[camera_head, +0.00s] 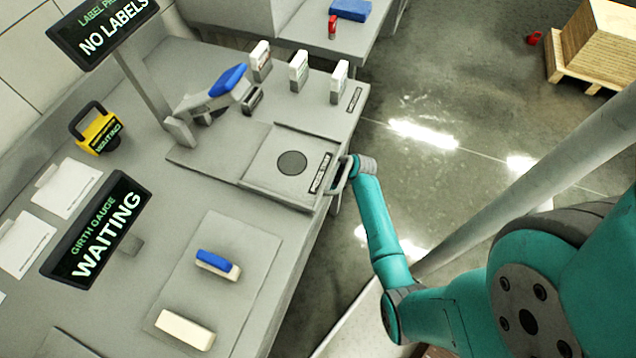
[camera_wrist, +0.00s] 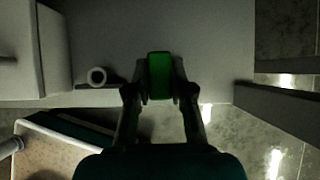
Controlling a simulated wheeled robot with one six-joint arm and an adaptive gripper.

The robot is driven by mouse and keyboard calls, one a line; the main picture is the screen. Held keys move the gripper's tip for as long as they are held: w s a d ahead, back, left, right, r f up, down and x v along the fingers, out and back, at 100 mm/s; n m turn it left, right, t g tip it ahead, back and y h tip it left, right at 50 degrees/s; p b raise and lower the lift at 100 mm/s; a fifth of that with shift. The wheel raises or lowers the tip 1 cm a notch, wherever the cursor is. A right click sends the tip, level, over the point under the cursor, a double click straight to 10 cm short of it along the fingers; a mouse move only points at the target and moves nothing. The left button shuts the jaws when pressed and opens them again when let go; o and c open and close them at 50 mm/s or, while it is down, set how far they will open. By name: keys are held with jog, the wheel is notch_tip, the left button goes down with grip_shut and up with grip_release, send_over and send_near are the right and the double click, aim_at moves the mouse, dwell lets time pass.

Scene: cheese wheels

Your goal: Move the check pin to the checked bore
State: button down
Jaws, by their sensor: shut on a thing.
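My gripper (camera_wrist: 160,88) shows in the wrist view with its two dark fingers closed on a green piece (camera_wrist: 160,72), which looks like the check pin. Its lower end is hidden. A pale ring with a dark hole (camera_wrist: 97,76) lies left of the held piece, apart from it; I cannot tell whether it is the checked bore. In the head view my teal arm reaches to the bench's right edge. The fingers and the held piece cannot be made out clearly there.
The grey bench (camera_head: 150,270) carries a plate with a dark disc (camera_head: 291,163), a "GIRTH GAUGE WAITING" sign (camera_head: 98,232), a "NO LABELS" sign (camera_head: 105,30), a blue-topped block (camera_head: 217,264) and a pale block (camera_head: 185,330). Open floor (camera_head: 440,110) lies to the right.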

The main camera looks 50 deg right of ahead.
jog(key=shift+f, duration=1.45)
jog(key=c, duration=0.9)
grip_release()
jog(key=shift+c, duration=0.2)
jog(key=v, duration=1.2)
